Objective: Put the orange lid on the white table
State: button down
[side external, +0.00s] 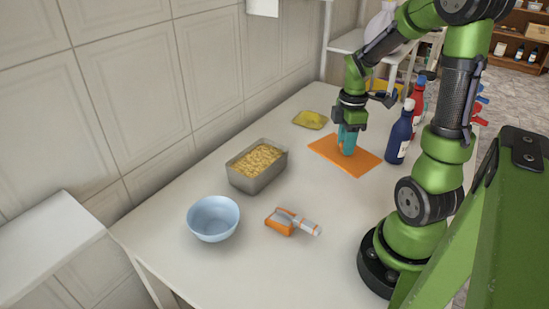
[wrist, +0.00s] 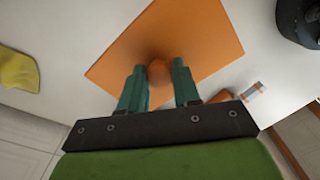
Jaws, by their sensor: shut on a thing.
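The orange lid (side external: 326,149) is a flat rectangular plate with a round knob in its middle. It is at the far part of the white table (side external: 180,235), level and on or just above the surface; I cannot tell which. My gripper (side external: 347,142) points down over it, its teal fingers shut on the lid's knob. In the wrist view my gripper (wrist: 158,70) has a finger on each side of the orange knob, and the lid (wrist: 195,35) spreads out beyond the fingertips. The knob is hidden in the side view.
A grey tin of yellow pieces (side external: 258,165), a light blue bowl (side external: 213,218) and an orange and white scoop (side external: 292,222) stand nearer. A yellow item (side external: 310,119) lies left of the lid. Blue (side external: 400,133) and red (side external: 417,103) bottles stand close to its right.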

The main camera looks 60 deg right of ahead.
jog(key=n, duration=0.3)
jog(key=shift+f, duration=4.25)
jog(key=shift+f, duration=0.2)
jog(key=c, duration=0.8)
grip_release()
jog(key=shift+r, duration=0.15)
